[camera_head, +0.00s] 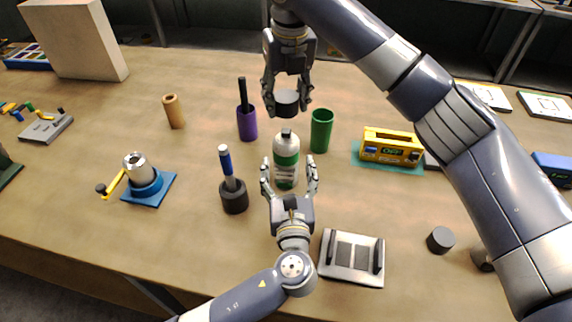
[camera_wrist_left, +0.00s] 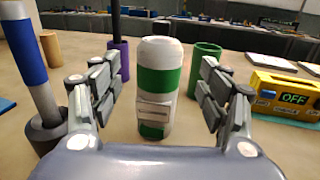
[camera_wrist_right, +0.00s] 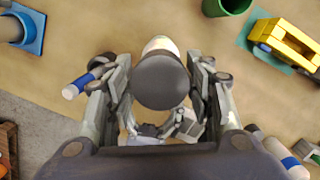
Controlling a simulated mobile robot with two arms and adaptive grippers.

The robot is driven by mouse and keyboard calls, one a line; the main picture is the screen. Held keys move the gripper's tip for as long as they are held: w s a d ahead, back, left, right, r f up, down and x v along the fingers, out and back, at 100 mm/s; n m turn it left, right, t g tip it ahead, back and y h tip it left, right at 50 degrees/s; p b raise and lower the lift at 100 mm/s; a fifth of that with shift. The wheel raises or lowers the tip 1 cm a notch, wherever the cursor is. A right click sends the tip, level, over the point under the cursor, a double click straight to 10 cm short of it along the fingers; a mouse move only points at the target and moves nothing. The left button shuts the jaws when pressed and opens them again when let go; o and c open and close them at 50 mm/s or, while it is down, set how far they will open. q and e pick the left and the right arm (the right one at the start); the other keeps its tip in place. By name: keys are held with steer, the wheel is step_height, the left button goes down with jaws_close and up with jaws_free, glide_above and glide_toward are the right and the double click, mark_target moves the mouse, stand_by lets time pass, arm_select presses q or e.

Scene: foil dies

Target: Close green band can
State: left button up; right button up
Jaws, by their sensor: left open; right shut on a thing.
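My left gripper (camera_head: 289,170) is open, with a finger on either side of the can. In the left wrist view the can (camera_wrist_left: 160,85) stands between the fingers, with gaps at both sides. My right gripper (camera_head: 287,92) is shut on a dark round lid (camera_head: 287,104) and holds it above the can, apart from it. The lid (camera_wrist_right: 161,82) hides part of the can in the right wrist view.
A green cup (camera_head: 321,130) and a purple holder (camera_head: 247,123) stand close behind the can. A blue-handled tool in a dark base (camera_head: 234,196) is to its left. A yellow device marked OFF (camera_head: 392,147) is at right, a grey tray (camera_head: 351,258) in front.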

arm_select(q)
steer(key=w, duration=1.2)
steer(key=shift+a, duration=0.35)
steer(key=c, duration=1.7)
steer(key=shift+f, duration=0.1)
jaws_close()
